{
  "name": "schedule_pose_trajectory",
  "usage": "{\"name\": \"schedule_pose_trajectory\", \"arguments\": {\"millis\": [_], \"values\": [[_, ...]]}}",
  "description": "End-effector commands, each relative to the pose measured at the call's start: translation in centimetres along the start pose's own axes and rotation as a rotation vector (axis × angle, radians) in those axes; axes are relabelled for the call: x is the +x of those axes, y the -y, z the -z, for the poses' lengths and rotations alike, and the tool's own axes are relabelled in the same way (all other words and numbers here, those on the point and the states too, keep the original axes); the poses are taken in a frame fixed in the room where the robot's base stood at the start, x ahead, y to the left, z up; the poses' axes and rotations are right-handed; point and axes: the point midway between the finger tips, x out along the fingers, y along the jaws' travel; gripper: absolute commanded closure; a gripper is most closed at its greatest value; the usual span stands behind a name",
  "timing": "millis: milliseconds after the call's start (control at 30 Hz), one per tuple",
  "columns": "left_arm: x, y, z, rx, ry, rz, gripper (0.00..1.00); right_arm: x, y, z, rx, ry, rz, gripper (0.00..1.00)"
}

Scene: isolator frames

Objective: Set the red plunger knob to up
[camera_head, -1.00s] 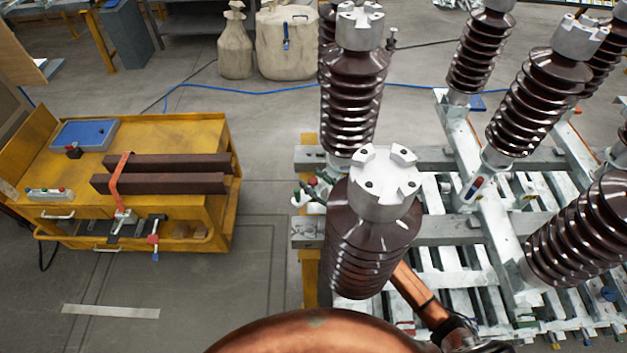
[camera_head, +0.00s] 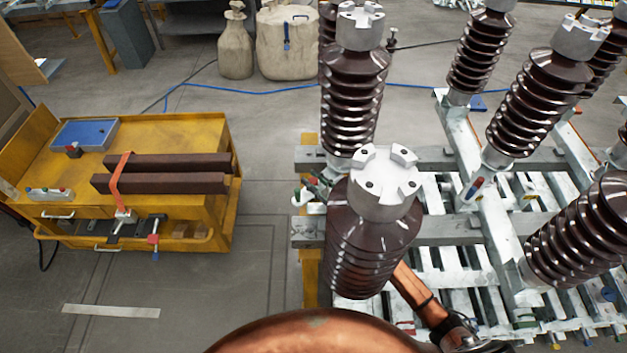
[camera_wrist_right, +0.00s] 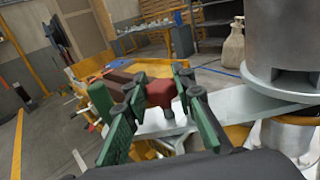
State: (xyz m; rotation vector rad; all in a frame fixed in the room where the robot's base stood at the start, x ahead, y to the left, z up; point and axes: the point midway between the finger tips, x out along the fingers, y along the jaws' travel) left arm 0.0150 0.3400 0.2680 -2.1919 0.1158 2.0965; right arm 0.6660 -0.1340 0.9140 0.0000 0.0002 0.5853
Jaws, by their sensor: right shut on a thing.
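The red plunger knob (camera_wrist_right: 160,93) shows in the right wrist view between the green-padded fingers of my right gripper (camera_wrist_right: 161,86). The fingers are shut on it. A grey metal bar (camera_wrist_right: 230,110) runs beside the knob toward the right. In the head view my right gripper (camera_head: 316,188) is a small green and dark shape at the left edge of the metal frame, partly behind the front brown insulator (camera_head: 370,235). The knob cannot be made out clearly there. My left gripper is in neither view.
The metal frame (camera_head: 465,230) carries several ribbed insulators close to my right arm. A yellow cart (camera_head: 150,135) with two brown bars stands at left. Bare floor (camera_head: 240,270) lies between cart and frame. A blue hose (camera_head: 230,90) crosses the floor behind.

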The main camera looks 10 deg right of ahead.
Motion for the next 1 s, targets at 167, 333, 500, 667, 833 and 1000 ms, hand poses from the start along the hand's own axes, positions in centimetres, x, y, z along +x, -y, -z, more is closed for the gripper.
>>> {"name": "schedule_pose_trajectory", "arguments": {"millis": [167,333,500,667,833,1000], "values": [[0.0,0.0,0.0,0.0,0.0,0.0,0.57,0.0,0.0,0.0,0.0,0.0,0.0,1.0],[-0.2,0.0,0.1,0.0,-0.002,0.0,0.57,0.0,0.0,-0.3,-0.001,0.0,0.0,1.0],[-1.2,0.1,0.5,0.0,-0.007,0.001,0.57,0.0,0.0,-2.4,-0.004,0.003,-0.002,1.0],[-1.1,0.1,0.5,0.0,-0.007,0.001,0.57,0.0,0.0,-2.3,-0.001,0.002,0.0,1.0],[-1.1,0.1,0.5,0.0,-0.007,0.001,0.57,0.0,0.0,-2.2,-0.001,0.002,0.0,0.73],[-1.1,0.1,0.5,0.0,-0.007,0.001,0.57,0.0,0.0,-2.2,0.0,0.001,0.0,0.61]]}}
